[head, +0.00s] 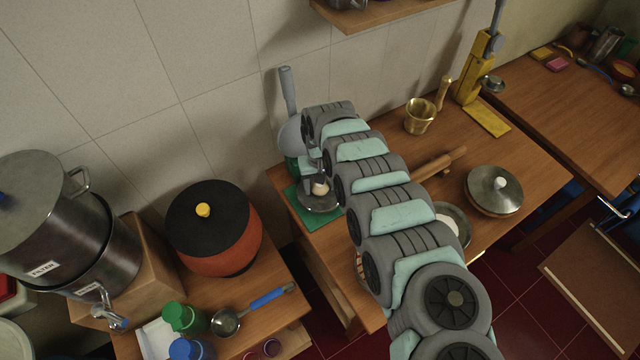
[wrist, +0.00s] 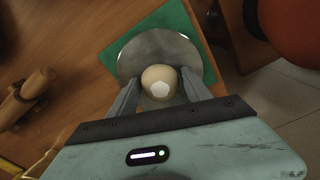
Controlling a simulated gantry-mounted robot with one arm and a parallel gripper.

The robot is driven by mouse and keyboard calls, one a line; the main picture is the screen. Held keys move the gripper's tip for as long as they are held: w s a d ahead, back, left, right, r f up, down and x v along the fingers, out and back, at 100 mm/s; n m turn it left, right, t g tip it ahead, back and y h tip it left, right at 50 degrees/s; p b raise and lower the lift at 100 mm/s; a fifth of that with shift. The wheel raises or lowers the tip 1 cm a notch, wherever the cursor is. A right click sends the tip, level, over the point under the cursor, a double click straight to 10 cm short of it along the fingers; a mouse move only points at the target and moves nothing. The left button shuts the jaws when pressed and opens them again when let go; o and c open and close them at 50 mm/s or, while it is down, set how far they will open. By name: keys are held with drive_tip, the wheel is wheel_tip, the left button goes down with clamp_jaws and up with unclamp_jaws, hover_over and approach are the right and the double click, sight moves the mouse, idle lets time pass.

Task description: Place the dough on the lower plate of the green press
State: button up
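The dough (wrist: 158,80) is a small pale ball with a lighter patch on top. It also shows in the head view (head: 320,188). My gripper (wrist: 160,84) has one finger against each side of the dough, shut on it. The dough is over the round grey metal lower plate (wrist: 150,48) of the press; I cannot tell whether it touches the plate. The plate lies on the green base (wrist: 202,38), which also shows in the head view (head: 296,204). The press's grey handle (head: 288,90) stands upright against the wall. My arm hides part of the press.
A red pot with a black lid (head: 214,208) stands on the left counter. A rolling pin (head: 440,163), a brass mortar (head: 419,116), a yellow press (head: 476,76) and a lidded pan (head: 494,190) are on the press's table, around my arm. A gap separates the two counters.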

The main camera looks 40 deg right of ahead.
sight(320, 187)
drive_tip(key=shift+o, duration=1)
drive_tip(key=shift+r, duration=0.15)
wheel_tip(320, 187, up, 12)
drive_tip(key=p, duration=0.1)
